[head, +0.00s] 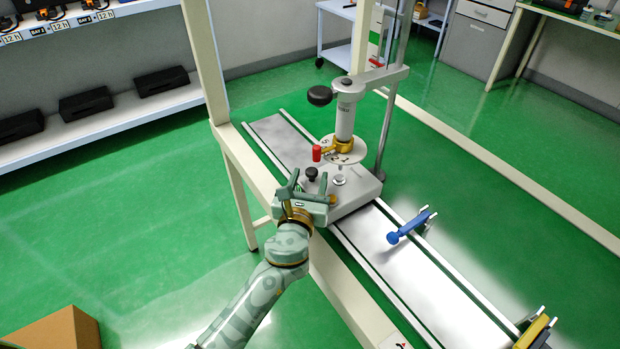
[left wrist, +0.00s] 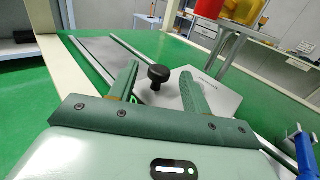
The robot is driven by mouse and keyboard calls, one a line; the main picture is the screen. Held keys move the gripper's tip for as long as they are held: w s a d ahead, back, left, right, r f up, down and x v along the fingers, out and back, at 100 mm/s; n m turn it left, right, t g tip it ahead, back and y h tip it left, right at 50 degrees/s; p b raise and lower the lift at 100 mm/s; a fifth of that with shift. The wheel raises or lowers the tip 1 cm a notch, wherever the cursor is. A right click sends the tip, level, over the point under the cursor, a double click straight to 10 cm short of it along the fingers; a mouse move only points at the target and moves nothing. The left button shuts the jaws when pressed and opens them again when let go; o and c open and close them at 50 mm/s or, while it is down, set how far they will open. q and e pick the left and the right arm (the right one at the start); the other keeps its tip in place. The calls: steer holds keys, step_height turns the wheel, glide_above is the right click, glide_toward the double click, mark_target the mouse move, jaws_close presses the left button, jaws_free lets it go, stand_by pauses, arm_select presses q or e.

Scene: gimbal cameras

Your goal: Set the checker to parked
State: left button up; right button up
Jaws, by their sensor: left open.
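The checker stands on a metal rail table, with a grey base (head: 358,196), a grey upright cylinder (head: 345,122) and a round marked disc (head: 352,155). A red-tipped lever (head: 317,153) on a yellow collar points left above the disc. A black knob (head: 311,173) rises from the base's near-left corner. My left gripper (head: 308,183) is open at that corner. In the left wrist view, the black knob (left wrist: 158,74) shows between and beyond the two green fingers, with visible space on both sides; contact is not seen. My right gripper is not in view.
A blue lever (head: 408,228) sticks across the rail table (head: 395,262) to the right of the base. A yellow part (head: 533,332) sits at its near end. Cream posts (head: 205,60) frame it. A shelf (head: 120,118) with black boxes stands left.

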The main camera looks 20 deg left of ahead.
arm_select(q)
steer(key=shift+w, duration=0.4)
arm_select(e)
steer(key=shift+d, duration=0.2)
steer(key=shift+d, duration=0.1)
